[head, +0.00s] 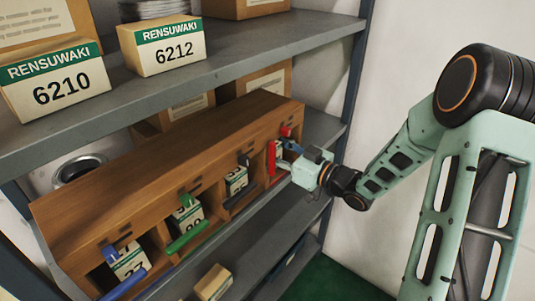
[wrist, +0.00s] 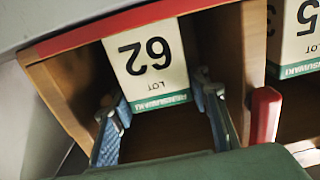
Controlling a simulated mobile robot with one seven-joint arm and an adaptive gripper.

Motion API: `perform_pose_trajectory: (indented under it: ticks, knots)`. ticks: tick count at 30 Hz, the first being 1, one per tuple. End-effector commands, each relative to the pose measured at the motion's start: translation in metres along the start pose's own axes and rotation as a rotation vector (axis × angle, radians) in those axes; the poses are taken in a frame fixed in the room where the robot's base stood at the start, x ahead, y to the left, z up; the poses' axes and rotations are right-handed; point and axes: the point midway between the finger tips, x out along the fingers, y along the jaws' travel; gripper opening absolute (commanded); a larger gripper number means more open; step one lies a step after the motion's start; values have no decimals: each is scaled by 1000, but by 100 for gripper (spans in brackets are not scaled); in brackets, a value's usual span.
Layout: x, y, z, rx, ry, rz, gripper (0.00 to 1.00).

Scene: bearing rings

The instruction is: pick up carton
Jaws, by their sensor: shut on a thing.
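A white carton (wrist: 150,62) with a green band and the number 62, upside down in the wrist view, is in a wooden compartment. My gripper (wrist: 157,97) has one finger on each side of the carton's lower end in that view and is shut on it. In the head view my gripper (head: 299,160) reaches into the rightmost compartment of the wooden rack (head: 150,165). There the arm and gripper hide most of the carton.
Red parts edge this compartment, including a red bar (wrist: 265,115) close to the right finger. Another carton (wrist: 298,40) sits in the adjoining compartment. Boxes marked 6210 (head: 60,90) and 6212 (head: 172,50) stand on the grey shelf (head: 110,105) above. A small box (head: 213,283) lies below.

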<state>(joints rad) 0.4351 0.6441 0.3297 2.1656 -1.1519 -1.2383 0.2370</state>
Motion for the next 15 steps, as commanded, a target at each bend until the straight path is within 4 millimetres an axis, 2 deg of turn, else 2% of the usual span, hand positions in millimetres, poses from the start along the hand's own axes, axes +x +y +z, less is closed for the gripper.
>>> perform_pose_trajectory:
  ticks: [1, 3, 15]
  knots:
    - [0, 0, 0, 0, 0, 0, 7]
    - [0, 0, 0, 0, 0, 0, 0]
    - [0, 0, -6, -3, 4, 0, 0]
